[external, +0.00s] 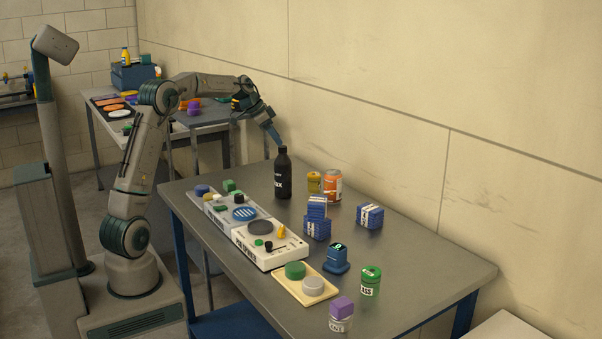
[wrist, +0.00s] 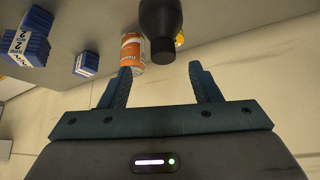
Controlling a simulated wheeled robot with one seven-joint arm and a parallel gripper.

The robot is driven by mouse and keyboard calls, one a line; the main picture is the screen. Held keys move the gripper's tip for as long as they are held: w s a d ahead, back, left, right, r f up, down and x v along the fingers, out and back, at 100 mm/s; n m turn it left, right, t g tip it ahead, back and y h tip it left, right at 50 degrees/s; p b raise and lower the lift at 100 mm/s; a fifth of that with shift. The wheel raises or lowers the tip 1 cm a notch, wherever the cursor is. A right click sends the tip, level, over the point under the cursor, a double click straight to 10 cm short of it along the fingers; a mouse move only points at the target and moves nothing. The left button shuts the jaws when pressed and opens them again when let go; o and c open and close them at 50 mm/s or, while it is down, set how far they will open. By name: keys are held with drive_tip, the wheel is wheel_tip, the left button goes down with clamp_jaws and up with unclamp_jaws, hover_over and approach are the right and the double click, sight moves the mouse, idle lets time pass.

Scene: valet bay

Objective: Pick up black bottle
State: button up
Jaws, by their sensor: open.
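The black bottle (external: 283,176) stands upright on the grey table near the wall, with white lettering on its side. In the wrist view the black bottle (wrist: 161,28) shows at the top, its cap end pointing toward the space between the fingers. My gripper (external: 275,138) is just above and slightly left of the bottle's cap in the external view. In the wrist view my gripper (wrist: 160,82) has its two fingers apart with nothing between them. The bottle's cap lies a little beyond the fingertips there. I cannot tell whether any finger touches it.
An orange-and-white can (external: 332,186) and a yellow container (external: 314,182) stand right of the bottle. Blue boxes (external: 317,218) and another blue box (external: 369,216) sit nearer. The wall (external: 400,150) runs close behind.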

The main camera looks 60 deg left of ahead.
sight(283, 146)
drive_tip(key=shift+a+p+x, duration=0.15)
drive_tip(key=shift+p+x, duration=0.15)
drive_tip(key=shift+x, duration=1.2)
drive_tip(key=shift+a+p+x, duration=0.15)
drive_tip(key=shift+p+x, duration=0.15)
drive_tip(key=shift+x, duration=1.15)
drive_tip(key=shift+s+f, duration=0.1)
clamp_jaws()
